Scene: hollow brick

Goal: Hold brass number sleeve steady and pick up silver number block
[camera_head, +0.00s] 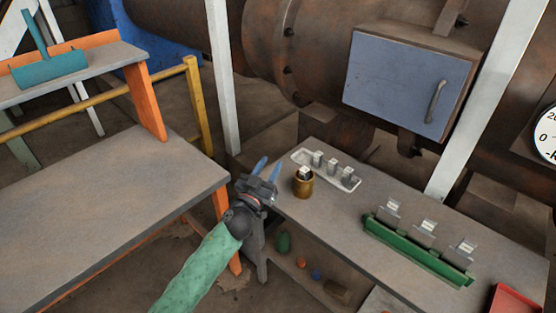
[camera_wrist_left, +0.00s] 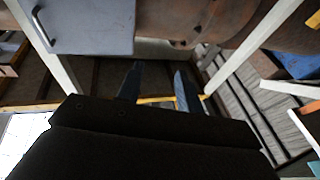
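The brass number sleeve (camera_head: 302,188) stands upright on the grey table near its left edge. A silver number block (camera_head: 304,172) sits in its top. Several more silver blocks (camera_head: 332,166) stand on a pale tray (camera_head: 300,155) just behind and to the right. My left gripper (camera_head: 268,166) is at the table's left edge, left of the sleeve and apart from it, its blue-grey fingers spread and empty. The same gripper shows in the left wrist view (camera_wrist_left: 158,75), its fingers apart with nothing between them. My right gripper is not in view.
A green rack (camera_head: 415,249) with silver pieces stands on the table's right half. A red tray (camera_head: 515,300) is at the front right. Small objects lie on the shelf below. A second bench (camera_head: 100,215) is at left. Bare tabletop lies between the sleeve and the rack.

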